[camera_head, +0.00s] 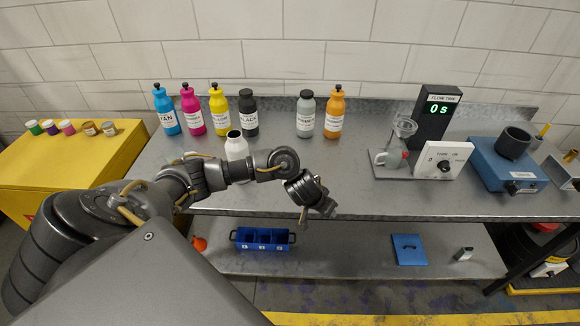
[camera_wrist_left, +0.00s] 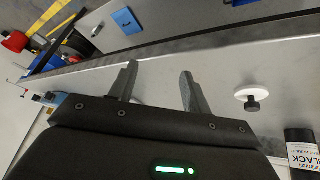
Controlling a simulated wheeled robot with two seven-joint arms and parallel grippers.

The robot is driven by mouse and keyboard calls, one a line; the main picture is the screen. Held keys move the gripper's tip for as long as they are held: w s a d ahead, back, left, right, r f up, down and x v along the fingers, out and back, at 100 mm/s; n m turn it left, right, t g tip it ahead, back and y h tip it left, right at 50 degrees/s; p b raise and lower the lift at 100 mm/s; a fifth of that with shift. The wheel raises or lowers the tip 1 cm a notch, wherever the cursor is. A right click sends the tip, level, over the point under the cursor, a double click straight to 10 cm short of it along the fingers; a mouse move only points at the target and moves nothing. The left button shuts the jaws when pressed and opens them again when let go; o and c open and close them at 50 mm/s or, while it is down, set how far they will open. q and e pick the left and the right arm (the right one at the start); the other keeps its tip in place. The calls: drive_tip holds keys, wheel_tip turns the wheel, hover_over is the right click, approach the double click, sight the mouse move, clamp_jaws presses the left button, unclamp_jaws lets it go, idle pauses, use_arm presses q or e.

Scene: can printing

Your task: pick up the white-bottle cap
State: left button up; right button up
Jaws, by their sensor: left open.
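The white bottle (camera_head: 236,146) stands uncapped on the metal bench, with its dark mouth showing. My left arm partly covers its lower part. A white disc with a black knob, which looks like the white-bottle cap (camera_wrist_left: 253,97), lies on the bench in the left wrist view. I cannot make it out in the head view. My left gripper (camera_head: 318,207) is near the bench's front edge and points downward. In the left wrist view its two fingers (camera_wrist_left: 158,75) are apart and empty, and the cap is to their right, outside them. My right gripper is not in view.
Several coloured bottles (camera_head: 220,110) stand at the back of the bench; the black bottle (camera_wrist_left: 302,152) shows in the left wrist view. A flow timer (camera_head: 437,115) and a blue device (camera_head: 508,165) stand at right. A blue crate (camera_head: 262,248) sits on the lower shelf.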

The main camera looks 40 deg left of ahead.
use_arm(q)
drive_tip(key=w+a+r+n+g+y, duration=0.1)
drive_tip(key=a+r+n+y, duration=0.2)
drive_tip(key=a, duration=0.5)
drive_tip(key=w+a+r+n+g, duration=0.1)
drive_tip(key=a+r+n, duration=0.25)
drive_tip(key=a, duration=0.45)
drive_tip(key=shift+m, duration=0.45)
drive_tip(key=b+x, duration=0.3)
drive_tip(key=x, duration=0.1)
drive_tip(key=shift+a+f, duration=0.15)
drive_tip(key=shift+f, duration=0.1)
drive_tip(key=shift+w+a+f+b, duration=0.15)
drive_tip(key=shift+w+f+b, duration=0.05)
drive_tip(key=shift+b, duration=0.15)
drive_tip(key=b+x, duration=0.3)
drive_tip(key=shift+f, duration=0.2)
drive_tip(key=shift+w+a+f, duration=0.3)
drive_tip(key=shift+w+f, duration=0.25)
drive_tip(key=shift+f, duration=0.2)
drive_tip(key=shift+s+r, duration=0.1)
